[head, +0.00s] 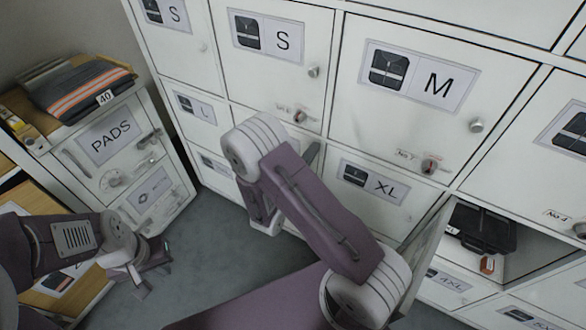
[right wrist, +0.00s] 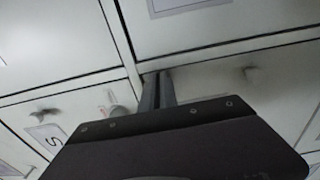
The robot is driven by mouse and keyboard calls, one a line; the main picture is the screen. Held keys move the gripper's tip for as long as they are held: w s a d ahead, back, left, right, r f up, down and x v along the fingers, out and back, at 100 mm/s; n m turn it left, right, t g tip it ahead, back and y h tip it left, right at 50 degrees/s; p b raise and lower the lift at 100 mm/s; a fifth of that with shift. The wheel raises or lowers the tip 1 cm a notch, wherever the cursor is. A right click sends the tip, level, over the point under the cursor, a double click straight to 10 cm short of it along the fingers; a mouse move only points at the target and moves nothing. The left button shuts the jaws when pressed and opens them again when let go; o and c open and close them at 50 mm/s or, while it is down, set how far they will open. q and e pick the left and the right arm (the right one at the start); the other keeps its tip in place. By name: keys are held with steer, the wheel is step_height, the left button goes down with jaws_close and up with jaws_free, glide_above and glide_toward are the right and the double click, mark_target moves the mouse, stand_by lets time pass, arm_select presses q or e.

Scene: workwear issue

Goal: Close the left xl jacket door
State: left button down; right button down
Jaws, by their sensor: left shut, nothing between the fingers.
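A white door with an XL label (head: 372,183) is in the head view, below the M door, and looks flush with the locker front. Right of it is an open compartment (head: 540,262) with a dark folded item (head: 481,228) inside. A door panel (head: 424,250) stands out from its left side, seen nearly edge-on. My right arm crosses in front of the lockers, left of the XL label; its gripper is mostly hidden there. In the right wrist view, my right gripper (right wrist: 157,90) has its fingers close together near a seam between doors. My left gripper (head: 152,275) is shut and empty.
Other locker doors labelled S, L, M (head: 416,76) and 4XL surround the XL door, with small knobs and locks. A PADS cabinet (head: 112,137) with folded clothing (head: 80,88) on top stands at left. Grey floor (head: 205,265) is clear between cabinet and lockers.

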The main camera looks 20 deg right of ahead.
steer(key=p+v, duration=0.1)
steer(key=v, duration=0.8)
steer(key=shift+s, duration=0.1)
